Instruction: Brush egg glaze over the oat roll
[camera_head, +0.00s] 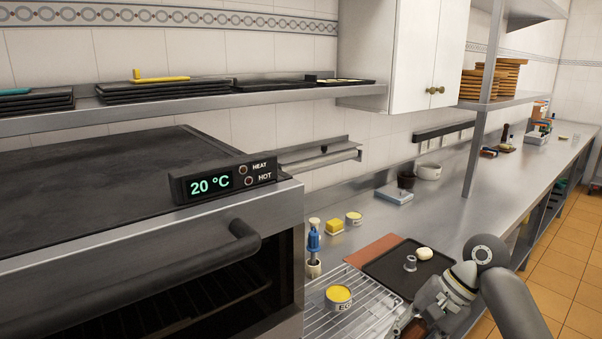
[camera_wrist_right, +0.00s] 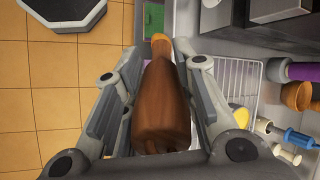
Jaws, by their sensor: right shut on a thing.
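A small pale round roll (camera_head: 425,253), which I take for the oat roll, lies on a black tray (camera_head: 385,267) on the steel counter. An open tin of yellow glaze, partly labelled "EG" (camera_head: 339,298), stands on the wire rack left of the tray. My right gripper (camera_head: 403,325) is at the bottom edge of the head view, near the rack and tray. It is shut on a brown wooden-handled thing, seemingly the brush (camera_wrist_right: 163,105), which tapers to an orange tip in the wrist view. Its bristles cannot be made out. My left gripper is in no view.
The wire rack (camera_head: 318,316) sits beside the oven (camera_head: 190,255), whose display reads 20 °C. A blue-handled tool (camera_head: 314,240), a yellow block (camera_head: 334,226) and a small tub (camera_head: 354,218) stand behind the rack. A small metal piece (camera_head: 410,264) is on the tray.

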